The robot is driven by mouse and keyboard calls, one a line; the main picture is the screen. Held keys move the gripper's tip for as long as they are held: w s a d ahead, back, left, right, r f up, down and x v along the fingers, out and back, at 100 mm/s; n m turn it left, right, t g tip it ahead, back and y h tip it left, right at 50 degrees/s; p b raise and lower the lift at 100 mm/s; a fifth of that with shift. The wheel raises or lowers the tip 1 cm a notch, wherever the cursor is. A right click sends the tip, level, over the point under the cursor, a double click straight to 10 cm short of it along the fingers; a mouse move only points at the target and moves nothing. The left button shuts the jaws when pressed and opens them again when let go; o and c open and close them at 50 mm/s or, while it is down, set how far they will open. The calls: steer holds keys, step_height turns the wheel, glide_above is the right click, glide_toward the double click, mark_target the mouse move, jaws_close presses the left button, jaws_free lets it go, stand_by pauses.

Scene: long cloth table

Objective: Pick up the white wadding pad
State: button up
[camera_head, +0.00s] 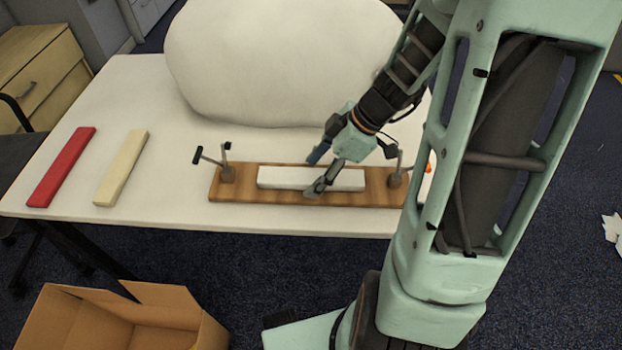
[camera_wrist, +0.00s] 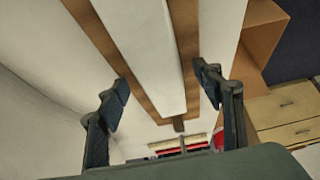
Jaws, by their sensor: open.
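The white wadding pad (camera_head: 275,178) is a long white block lying flat on a wooden board (camera_head: 236,192) near the table's front edge. My gripper (camera_head: 317,172) is open over the pad's middle, one finger toward its far side and one toward its near side. In the wrist view the pad (camera_wrist: 148,45) runs lengthwise between the two open fingers of my gripper (camera_wrist: 163,88), with strips of the board (camera_wrist: 186,45) on both sides. Neither finger visibly grips the pad. I cannot tell whether the fingertips touch the board.
Upright clamps stand at the board's left end (camera_head: 227,172) and right end (camera_head: 396,179). A large white rounded bulk (camera_head: 270,60) fills the table behind. A red bar (camera_head: 62,167) and a cream bar (camera_head: 122,167) lie left. An open cardboard box (camera_head: 75,325) stands below the table (camera_head: 180,210).

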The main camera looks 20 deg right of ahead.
steer(key=shift+c, duration=0.3)
steer(key=c, duration=1)
